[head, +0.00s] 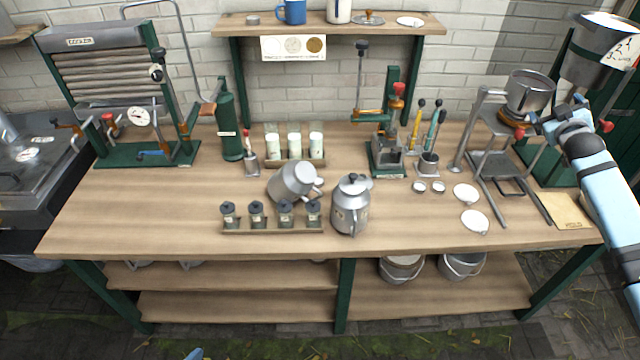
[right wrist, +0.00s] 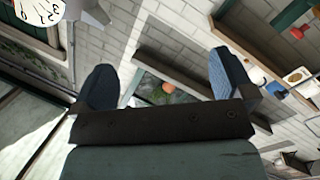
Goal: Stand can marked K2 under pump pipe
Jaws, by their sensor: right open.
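Two grey metal cans are at the middle of the bench in the head view. One can (head: 350,208) stands upright with a lid and a pale label. The other can (head: 291,182) is tilted over behind the row of small jars. I cannot read K2 on either. A curved grey pipe (head: 183,40) arches above the ribbed unit at the back left and comes down near a green cylinder; I cannot tell if it is the pump pipe. My right gripper (head: 556,116) is beside the pot stand at the right, away from both cans. In the right wrist view its fingers (right wrist: 160,88) are apart and empty.
A metal pot (head: 529,92) sits on a stand (head: 495,160) near my right gripper. A rack of small jars (head: 270,229) lines the front edge. Several white discs and a hand pump-like press (head: 386,150) stand right of centre. The front right and front left bench top is clear.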

